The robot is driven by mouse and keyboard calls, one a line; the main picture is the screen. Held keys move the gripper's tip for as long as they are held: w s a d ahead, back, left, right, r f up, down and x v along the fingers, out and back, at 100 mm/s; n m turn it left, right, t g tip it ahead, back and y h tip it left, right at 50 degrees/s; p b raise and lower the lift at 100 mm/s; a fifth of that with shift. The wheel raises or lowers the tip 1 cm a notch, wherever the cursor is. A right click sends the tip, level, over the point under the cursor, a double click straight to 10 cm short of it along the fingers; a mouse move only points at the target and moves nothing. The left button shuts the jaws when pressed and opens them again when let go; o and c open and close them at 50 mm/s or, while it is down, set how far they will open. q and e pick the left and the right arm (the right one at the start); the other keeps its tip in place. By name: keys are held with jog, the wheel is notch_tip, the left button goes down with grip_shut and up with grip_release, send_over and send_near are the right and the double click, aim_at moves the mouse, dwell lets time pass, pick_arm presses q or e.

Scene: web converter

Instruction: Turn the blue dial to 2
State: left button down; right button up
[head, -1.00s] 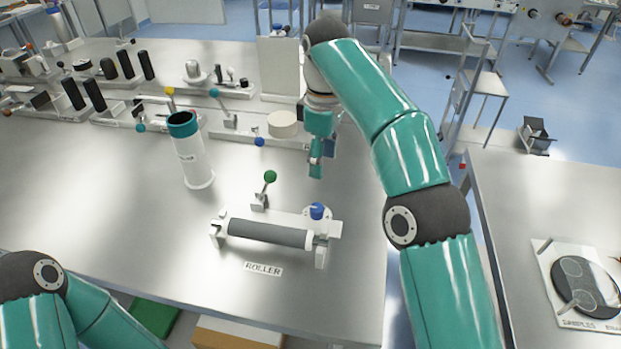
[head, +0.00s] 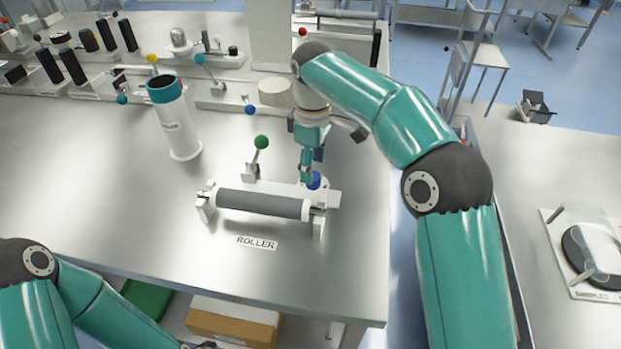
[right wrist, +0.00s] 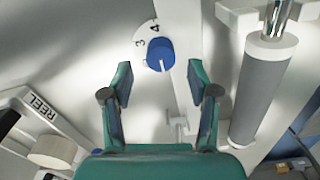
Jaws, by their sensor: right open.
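The blue dial (head: 313,181) sits on a white plate at the right end of the roller unit, partly hidden by my right gripper (head: 308,168). In the right wrist view the dial (right wrist: 160,53) has a white mark pointing toward the bottom of the picture. The digits 3 and 4 show on its white scale (right wrist: 146,36); a further figure is partly hidden and I cannot read it. My right gripper (right wrist: 160,68) is open, its fingers to the left and right of the dial's lower edge, with no contact visible. My left gripper is not clearly visible.
The grey roller (head: 262,204) lies beside the dial, with a green-knobbed lever (head: 261,143) behind it. A white cylinder with a teal top (head: 175,125) stands to the left. The front of the steel table is mostly clear.

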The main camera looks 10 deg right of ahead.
jog(key=shift+f, duration=1.6)
jog(key=c, duration=1)
jog(key=shift+a+r, duration=0.1)
grip_shut()
